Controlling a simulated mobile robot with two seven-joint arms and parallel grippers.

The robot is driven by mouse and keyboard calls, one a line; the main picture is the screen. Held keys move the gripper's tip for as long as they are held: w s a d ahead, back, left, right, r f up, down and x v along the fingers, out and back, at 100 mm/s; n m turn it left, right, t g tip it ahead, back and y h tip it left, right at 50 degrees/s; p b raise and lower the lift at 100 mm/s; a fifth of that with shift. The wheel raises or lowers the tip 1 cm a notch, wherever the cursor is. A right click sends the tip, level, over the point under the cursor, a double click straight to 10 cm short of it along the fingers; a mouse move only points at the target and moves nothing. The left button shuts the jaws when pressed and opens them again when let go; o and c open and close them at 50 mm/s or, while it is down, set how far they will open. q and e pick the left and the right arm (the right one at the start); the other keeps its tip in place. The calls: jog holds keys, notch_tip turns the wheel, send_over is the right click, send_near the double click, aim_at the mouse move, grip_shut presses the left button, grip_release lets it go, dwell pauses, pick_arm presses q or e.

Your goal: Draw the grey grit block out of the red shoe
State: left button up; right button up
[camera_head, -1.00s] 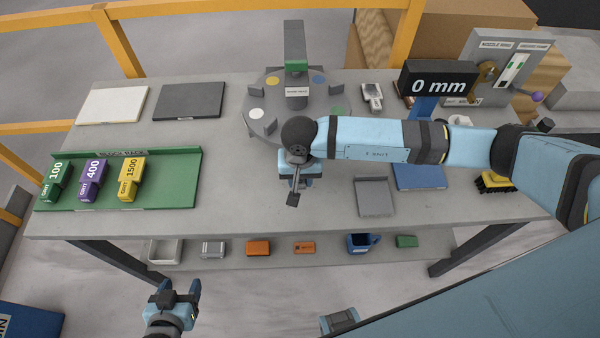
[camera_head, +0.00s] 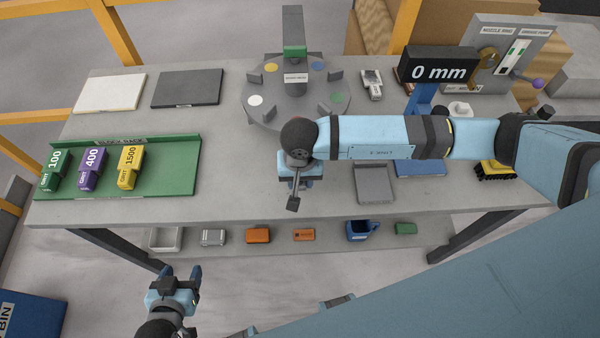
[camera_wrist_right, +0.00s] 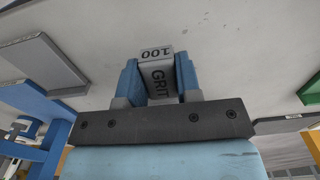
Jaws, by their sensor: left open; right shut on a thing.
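My right gripper (camera_head: 296,188) is over the front middle of the grey table, in front of the round carousel. In the right wrist view my right gripper (camera_wrist_right: 160,85) is shut on a grey block (camera_wrist_right: 160,78) marked GRIT and 100. Its blue fingers press on both sides of it, and a pale grey surface lies beyond. My left gripper (camera_head: 182,274) is open and empty, low in front of the table's front edge.
The carousel (camera_head: 262,118) has coloured discs and upright tabs. A green tray (camera_head: 178,180) at the left holds green, purple and yellow grit blocks. A grey plate (camera_head: 374,182) lies right of my right gripper. A lower shelf holds small items.

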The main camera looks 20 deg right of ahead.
dwell(0.4)
jog(key=s+r, duration=0.1)
jog(key=s+r+p, duration=0.1)
jog(key=s+r, duration=0.1)
jog(key=shift+a, duration=0.4)
dwell(0.5)
